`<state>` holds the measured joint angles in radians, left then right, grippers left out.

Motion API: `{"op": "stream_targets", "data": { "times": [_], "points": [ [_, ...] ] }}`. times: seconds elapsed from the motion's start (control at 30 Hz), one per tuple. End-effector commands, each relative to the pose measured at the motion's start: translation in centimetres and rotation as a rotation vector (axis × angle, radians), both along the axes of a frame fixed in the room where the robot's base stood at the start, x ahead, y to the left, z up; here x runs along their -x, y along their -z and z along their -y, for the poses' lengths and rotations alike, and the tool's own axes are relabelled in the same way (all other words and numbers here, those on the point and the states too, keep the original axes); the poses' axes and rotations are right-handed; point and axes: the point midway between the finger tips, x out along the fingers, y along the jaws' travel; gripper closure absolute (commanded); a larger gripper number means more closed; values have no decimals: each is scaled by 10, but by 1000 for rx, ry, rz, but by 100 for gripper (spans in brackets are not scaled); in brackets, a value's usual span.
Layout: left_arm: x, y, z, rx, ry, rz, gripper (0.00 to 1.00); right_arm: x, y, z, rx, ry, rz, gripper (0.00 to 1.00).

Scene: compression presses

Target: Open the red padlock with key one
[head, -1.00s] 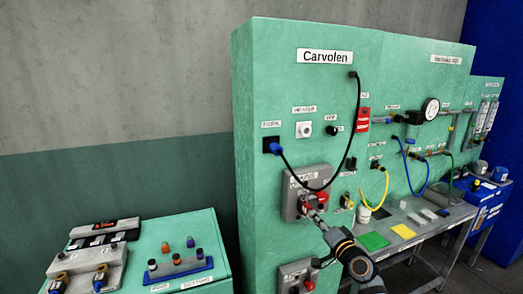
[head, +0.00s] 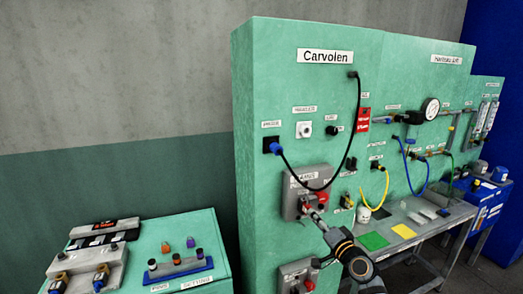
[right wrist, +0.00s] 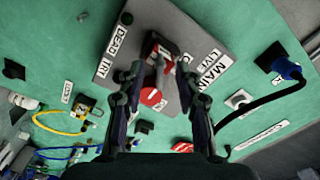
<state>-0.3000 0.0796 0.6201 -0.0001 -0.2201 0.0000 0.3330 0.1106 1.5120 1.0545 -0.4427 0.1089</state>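A grey box (head: 290,205) sits on the green panel, with red parts at its front. In the right wrist view a round red part with a pale bar (right wrist: 152,97) shows between my fingers; I take it for the red padlock but cannot be sure. A dark and red piece with a silvery part (right wrist: 158,50) is behind it on the box. My right gripper (head: 315,217) is at the front of the box; in the right wrist view its fingers (right wrist: 160,85) stand apart on either side of the red part. No key can be made out. My left gripper is out of view.
A black cable (head: 357,110) loops down over the box from the panel. A second grey box (head: 297,275) is below. A yellow hose (head: 385,190) and a bench (head: 425,235) lie to the right. A green cabinet (head: 205,230) with small parts stands at the left.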

Motion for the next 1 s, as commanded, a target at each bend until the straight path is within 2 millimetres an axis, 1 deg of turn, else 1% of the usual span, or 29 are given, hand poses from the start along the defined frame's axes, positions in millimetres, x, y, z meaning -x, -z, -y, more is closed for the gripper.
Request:
{"op": "stream_targets", "data": {
  "times": [0.03, 0.1, 0.13, 0.37, 0.47, 0.57, 0.8, 0.9, 1.0],
  "points": [
    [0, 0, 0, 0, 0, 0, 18, 0, 0, 0, 0, 0, 0, 55],
    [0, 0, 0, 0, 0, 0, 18, 0, 0, 0, 0, 0, 0, 45],
    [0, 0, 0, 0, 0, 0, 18, 0, 0, 0, 0, 0, 0, 43],
    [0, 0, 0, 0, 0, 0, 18, 0, 0, 0, 0, 0, 0, 43],
    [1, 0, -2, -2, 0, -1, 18, 3, 0, 2, 2, 1, 0, 43],
    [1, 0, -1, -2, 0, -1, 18, 17, 1, 7, 4, 1, 0, 43],
    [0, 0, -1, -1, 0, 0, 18, 72, 2, 27, 8, 1, -1, 43],
    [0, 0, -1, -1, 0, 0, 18, 91, 2, 33, 6, 0, -2, 43],
    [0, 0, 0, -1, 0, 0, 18, 104, 2, 39, 5, 1, -2, 43]
  ]
}}
